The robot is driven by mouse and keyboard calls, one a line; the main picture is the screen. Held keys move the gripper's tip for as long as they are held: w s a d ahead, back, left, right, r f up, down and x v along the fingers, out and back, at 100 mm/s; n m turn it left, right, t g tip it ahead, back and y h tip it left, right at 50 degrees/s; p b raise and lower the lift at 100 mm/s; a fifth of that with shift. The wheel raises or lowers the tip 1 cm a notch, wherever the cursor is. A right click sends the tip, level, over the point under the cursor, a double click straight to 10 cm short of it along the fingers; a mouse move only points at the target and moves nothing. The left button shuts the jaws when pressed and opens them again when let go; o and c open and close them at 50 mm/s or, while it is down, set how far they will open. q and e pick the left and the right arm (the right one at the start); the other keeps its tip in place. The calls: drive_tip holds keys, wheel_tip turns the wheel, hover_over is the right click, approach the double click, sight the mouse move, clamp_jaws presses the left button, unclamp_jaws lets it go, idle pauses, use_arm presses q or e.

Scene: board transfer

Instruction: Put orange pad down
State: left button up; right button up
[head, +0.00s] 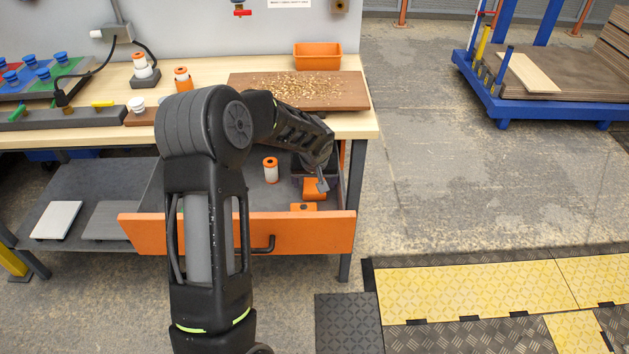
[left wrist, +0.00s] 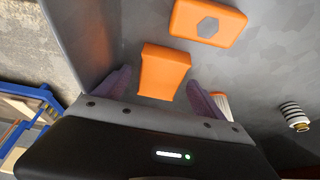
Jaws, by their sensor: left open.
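An orange pad (left wrist: 163,72) lies between the two spread fingers of my left gripper (left wrist: 160,92) in the left wrist view. The fingers are open, with gaps on both sides of the pad. In the head view the orange pad (head: 314,189) shows at my left gripper (head: 317,178), inside the open drawer (head: 237,233). A second orange pad with a grey hexagon (left wrist: 208,22) lies just beyond it on the drawer floor; it also shows in the head view (head: 303,207). My right gripper is not in view.
A white spool with orange ends (head: 270,170) stands in the drawer, left of the gripper. A striped cylinder (left wrist: 293,115) shows in the left wrist view. Above is the bench with a brown board (head: 245,97) bearing shavings and an orange bin (head: 317,57).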

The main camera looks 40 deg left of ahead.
sight(315, 192)
use_arm(q)
drive_tip(key=shift+r+p, duration=0.2)
drive_tip(key=shift+p, duration=0.2)
drive_tip(key=b+v, duration=0.1)
drive_tip(key=v, duration=0.6)
drive_tip(key=shift+d+r, duration=0.1)
drive_tip(key=shift+r, duration=0.1)
idle(0.4)
